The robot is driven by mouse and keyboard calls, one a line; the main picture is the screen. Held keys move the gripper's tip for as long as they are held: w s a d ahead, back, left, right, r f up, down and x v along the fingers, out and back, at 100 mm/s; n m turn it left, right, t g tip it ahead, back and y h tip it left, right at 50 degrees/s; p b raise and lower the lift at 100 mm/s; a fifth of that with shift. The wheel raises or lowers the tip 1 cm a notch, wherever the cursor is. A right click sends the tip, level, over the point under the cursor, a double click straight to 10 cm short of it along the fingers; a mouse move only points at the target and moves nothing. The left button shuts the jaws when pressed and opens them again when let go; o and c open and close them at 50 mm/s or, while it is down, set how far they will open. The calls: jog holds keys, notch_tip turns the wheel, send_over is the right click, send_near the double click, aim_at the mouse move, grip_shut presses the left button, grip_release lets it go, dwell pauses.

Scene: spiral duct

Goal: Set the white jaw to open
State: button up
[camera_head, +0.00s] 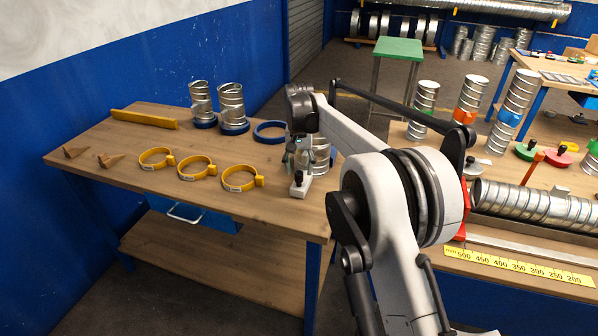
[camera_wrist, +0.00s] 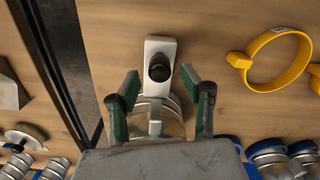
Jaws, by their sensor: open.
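The white jaw (camera_head: 300,186) is a small white block with a black knob on the wooden bench, at the foot of a short metal duct piece (camera_head: 320,152). In the wrist view the white jaw (camera_wrist: 160,50) lies just beyond my fingertips, its black knob toward me, with the round metal duct (camera_wrist: 168,120) partly hidden behind my fingers. My gripper (camera_wrist: 160,84) is open, one green-padded finger on each side of the jaw's lower part, holding nothing. In the head view my gripper (camera_head: 302,160) is small and partly hidden. I cannot tell the jaw's own setting.
Several yellow ring clamps (camera_head: 238,178) lie left of the jaw. Two duct pieces (camera_head: 232,105) stand in blue rings behind, with an empty blue ring (camera_head: 270,131) nearby. A second bench (camera_head: 530,262) with a long duct stands right, across a gap.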

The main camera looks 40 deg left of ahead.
jog(key=shift+f, duration=1)
grip_shut()
